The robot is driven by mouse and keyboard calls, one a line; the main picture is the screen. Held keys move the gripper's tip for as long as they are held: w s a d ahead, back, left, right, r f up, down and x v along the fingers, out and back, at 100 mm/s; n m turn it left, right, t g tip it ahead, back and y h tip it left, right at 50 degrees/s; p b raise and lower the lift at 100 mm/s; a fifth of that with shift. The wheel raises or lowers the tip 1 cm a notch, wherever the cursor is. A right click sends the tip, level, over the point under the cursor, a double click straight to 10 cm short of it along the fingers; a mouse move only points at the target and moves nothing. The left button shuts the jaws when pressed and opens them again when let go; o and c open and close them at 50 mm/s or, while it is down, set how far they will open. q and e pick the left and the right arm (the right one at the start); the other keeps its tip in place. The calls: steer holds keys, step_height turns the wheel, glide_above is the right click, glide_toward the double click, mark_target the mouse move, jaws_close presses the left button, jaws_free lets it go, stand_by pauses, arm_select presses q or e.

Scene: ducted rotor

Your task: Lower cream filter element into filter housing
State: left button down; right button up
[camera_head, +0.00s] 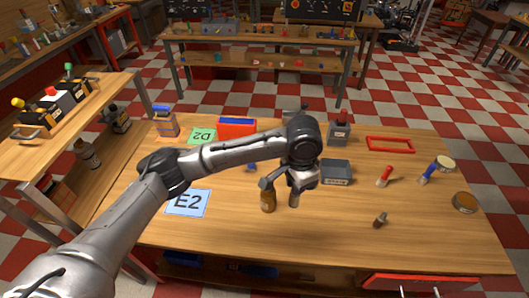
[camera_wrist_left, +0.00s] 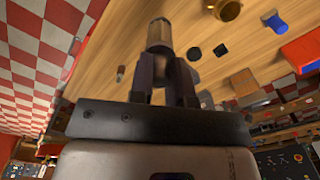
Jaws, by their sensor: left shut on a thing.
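My left gripper (camera_head: 296,182) points down over the middle of the table. In the left wrist view its fingers (camera_wrist_left: 164,88) are closed on a short pale tan-grey cylinder (camera_wrist_left: 158,35), which seems to be the filter element. In the head view a greyish cylinder (camera_head: 294,198) shows just below the gripper, small and in shade. A brown jar (camera_head: 268,200) with a dark top stands just left of it. I cannot tell which thing is the filter housing. My right gripper is not in view.
A grey tray (camera_head: 336,173) lies right of the gripper. A red bin (camera_head: 237,126) and a blue card marked E2 (camera_head: 187,202) are to the left. A red frame (camera_head: 390,144) and a round brown container (camera_head: 465,202) are at the right. The front middle of the table is mostly clear.

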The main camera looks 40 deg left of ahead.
arm_select(q)
steer(key=w+a+f+m+p, duration=0.3)
steer(key=a+m+p, duration=0.2)
steer(key=a+m, duration=0.1)
steer(key=w+a+f+m+p, duration=0.3)
steer(key=a+m+p, duration=0.2)
steer(key=a+m, duration=0.2)
steer(key=shift+a+f+m, duration=0.25)
steer(key=shift+a+m, duration=0.05)
steer(key=shift+a, duration=0.5)
steer(key=shift+p, duration=0.35)
step_height(320, 180, down, 5)
steer(key=shift+r+b, duration=0.1)
steer(key=shift+b, duration=0.9)
